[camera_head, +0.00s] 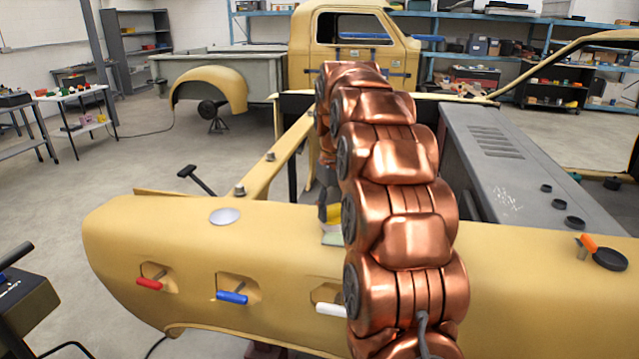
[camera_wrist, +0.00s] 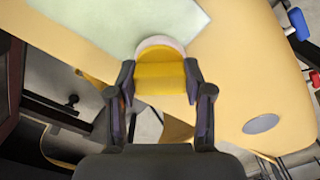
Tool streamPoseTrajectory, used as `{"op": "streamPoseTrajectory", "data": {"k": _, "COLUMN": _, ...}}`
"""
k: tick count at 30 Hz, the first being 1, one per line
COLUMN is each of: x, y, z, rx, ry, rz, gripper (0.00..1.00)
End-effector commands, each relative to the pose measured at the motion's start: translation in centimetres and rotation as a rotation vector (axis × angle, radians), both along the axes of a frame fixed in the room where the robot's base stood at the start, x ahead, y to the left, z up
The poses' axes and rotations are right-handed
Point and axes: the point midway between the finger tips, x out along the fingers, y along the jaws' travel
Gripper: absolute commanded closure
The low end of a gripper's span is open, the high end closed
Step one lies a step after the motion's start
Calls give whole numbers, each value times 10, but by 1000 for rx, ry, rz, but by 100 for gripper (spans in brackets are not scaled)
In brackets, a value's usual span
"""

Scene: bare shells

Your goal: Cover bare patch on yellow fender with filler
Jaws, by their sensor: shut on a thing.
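The yellow fender (camera_head: 120,240) lies across the foreground. A round grey bare patch (camera_head: 224,216) is on its top face, left of my arm. The bare patch also shows in the wrist view (camera_wrist: 260,124), right of my gripper. My gripper (camera_wrist: 160,80) is shut on a yellow spreader (camera_wrist: 162,79) with a pale, rounded far end. That end reaches the edge of a pale green sheet (camera_wrist: 150,20) on the fender; I cannot tell whether they touch. In the head view my gripper (camera_head: 328,200) is partly hidden behind my arm, above the sheet (camera_head: 332,238).
Red (camera_head: 149,284), blue (camera_head: 232,297) and white (camera_head: 331,310) handles sit at recesses in the fender's front. An orange-handled tool (camera_head: 588,243) and a dark round dish (camera_head: 609,259) are at right. The fender top around the patch is clear.

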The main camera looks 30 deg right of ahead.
Motion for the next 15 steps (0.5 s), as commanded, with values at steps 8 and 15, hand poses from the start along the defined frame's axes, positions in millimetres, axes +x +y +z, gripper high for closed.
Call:
{"op": "streamPoseTrajectory", "data": {"k": 8, "x": 4, "y": 13, "z": 6, "rx": 0, "ry": -1, "rz": -2, "gripper": 87}}
{"op": "streamPoseTrajectory", "data": {"k": 15, "x": 3, "y": 13, "z": 32, "rx": -1, "ry": -3, "rz": -2, "gripper": 87}}
